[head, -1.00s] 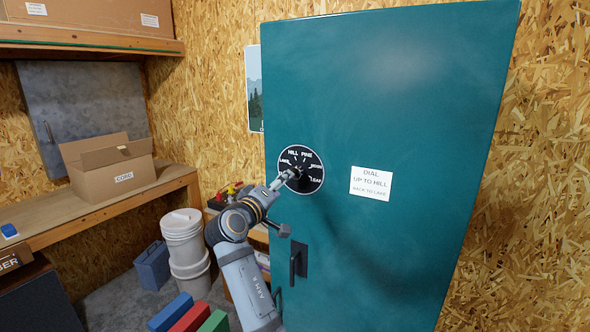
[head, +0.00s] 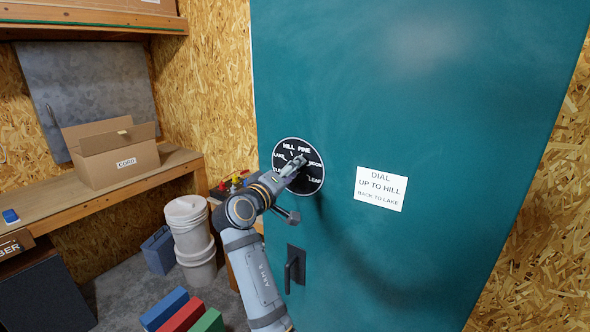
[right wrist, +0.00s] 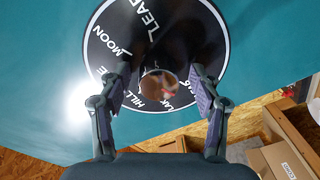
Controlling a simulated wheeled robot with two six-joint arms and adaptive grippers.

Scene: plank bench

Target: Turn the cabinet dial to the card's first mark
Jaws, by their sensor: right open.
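The teal cabinet (head: 430,90) carries a round black dial (head: 307,187) with white words, among them LAKE, HILL, PINE, MOON and LEAF. A white card (head: 381,188) on the door reads "DIAL, UP TO HILL, BACK TO LAKE". My right gripper (head: 298,164) is at the dial's middle and hides part of its face. In the right wrist view my right gripper (right wrist: 162,82) is open, with a finger on each side of the shiny round knob (right wrist: 159,88). Contact with the knob and its pointer direction cannot be told. My left gripper is not in view.
The cabinet's dark handle (head: 294,268) is below the dial, close to my right arm. A wooden bench (head: 110,198) with an open cardboard box (head: 112,160) stands at the left. White buckets (head: 191,240) and coloured blocks (head: 184,316) are on the floor side.

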